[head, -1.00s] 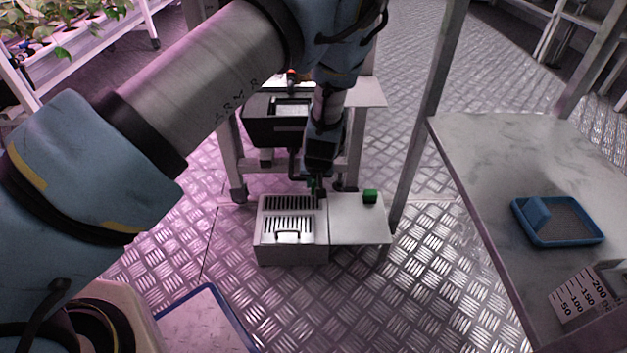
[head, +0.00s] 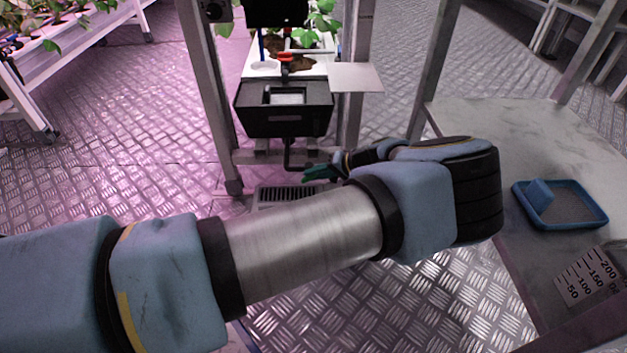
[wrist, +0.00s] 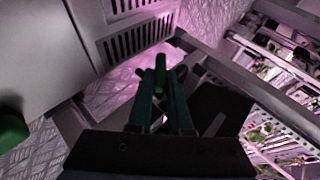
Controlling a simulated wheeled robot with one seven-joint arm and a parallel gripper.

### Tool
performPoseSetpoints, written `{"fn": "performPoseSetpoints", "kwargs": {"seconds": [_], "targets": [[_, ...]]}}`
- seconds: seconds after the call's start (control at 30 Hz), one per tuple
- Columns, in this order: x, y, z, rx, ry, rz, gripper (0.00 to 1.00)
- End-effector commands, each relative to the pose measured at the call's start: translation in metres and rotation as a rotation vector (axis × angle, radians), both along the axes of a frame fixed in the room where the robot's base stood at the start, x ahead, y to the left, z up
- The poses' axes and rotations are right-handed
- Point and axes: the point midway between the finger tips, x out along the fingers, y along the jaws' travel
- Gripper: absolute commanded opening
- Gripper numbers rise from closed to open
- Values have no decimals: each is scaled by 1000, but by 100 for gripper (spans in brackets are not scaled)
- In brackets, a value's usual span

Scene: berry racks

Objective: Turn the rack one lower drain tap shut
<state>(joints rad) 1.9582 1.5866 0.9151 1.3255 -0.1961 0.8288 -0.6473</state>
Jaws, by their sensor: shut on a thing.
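The rack's black tank (head: 284,118) hangs in the metal frame. A black drain pipe (head: 288,155) bends below it towards my gripper. My gripper (head: 320,172) comes in low from the right at the pipe's end. In the wrist view my dark green fingers (wrist: 160,92) close on a small green tap handle (wrist: 160,68). The handle points away between the fingertips. In the head view handle and fingers nearly merge, so the handle's exact angle to the pipe is hard to tell. A red upper tap (head: 285,57) sits above the tank.
A table (head: 490,130) with a blue tray (head: 520,215) stands at the right.

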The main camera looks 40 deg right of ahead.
Motion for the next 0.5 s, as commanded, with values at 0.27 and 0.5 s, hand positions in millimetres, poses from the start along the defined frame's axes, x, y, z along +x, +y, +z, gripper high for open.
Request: {"fn": "performPoseSetpoints", "kwargs": {"seconds": [0.27, 0.5], "targets": [[-2, -4, -14, 201, -166, -2, 0], [-3, -4, -18, 364, -298, 0, 0]]}}
